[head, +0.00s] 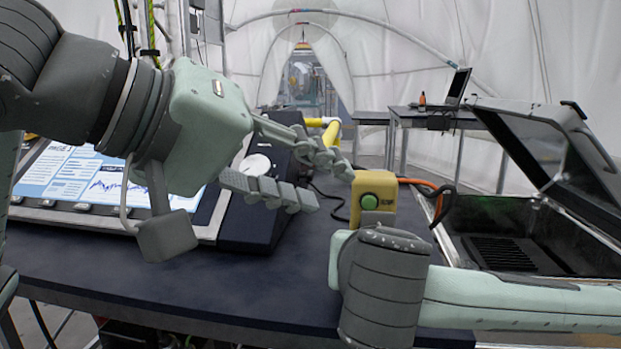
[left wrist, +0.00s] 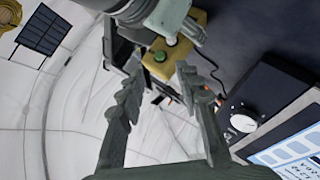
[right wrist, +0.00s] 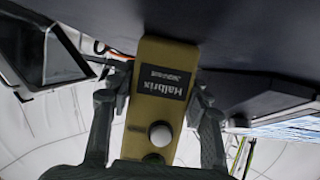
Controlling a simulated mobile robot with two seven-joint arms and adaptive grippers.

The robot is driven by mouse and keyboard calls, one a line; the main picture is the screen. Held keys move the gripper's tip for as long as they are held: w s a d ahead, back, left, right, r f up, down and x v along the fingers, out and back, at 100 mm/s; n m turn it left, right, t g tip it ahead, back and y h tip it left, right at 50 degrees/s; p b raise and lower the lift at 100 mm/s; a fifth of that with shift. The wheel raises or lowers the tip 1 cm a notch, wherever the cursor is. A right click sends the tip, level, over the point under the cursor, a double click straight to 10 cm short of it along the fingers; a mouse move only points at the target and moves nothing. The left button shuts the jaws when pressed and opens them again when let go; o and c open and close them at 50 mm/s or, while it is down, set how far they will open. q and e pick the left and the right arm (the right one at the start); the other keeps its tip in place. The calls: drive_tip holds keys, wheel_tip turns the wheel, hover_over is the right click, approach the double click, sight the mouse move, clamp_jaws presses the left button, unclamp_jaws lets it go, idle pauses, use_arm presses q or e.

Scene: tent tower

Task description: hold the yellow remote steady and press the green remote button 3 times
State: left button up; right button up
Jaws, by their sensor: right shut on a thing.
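The yellow remote (head: 387,184) is upright near the middle of the head view, with its round green button (head: 369,201) facing my left gripper. My right gripper (right wrist: 160,92) is shut on the remote (right wrist: 168,62), one finger on each side; a dark label and a pale round knob show there. My right wrist hides that gripper's fingers in the head view. My left gripper (head: 328,188) is open and empty, fingertips pointing toward the remote, just left of it. In the left wrist view the green button (left wrist: 160,56) shows between and beyond the open fingertips, apart from them.
The dark table (head: 150,285) has free room at the front. A slanted console with a screen (head: 85,180) and dark box (head: 265,215) stand behind my left gripper. An open case (head: 505,240) lies at right. A cable (head: 330,197) runs behind the remote.

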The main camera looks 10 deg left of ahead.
use_arm(q)
drive_tip(key=shift+c, duration=0.2)
use_arm(e)
drive_tip(key=c, duration=0.4)
use_arm(q)
clamp_jaws()
idle(0.8)
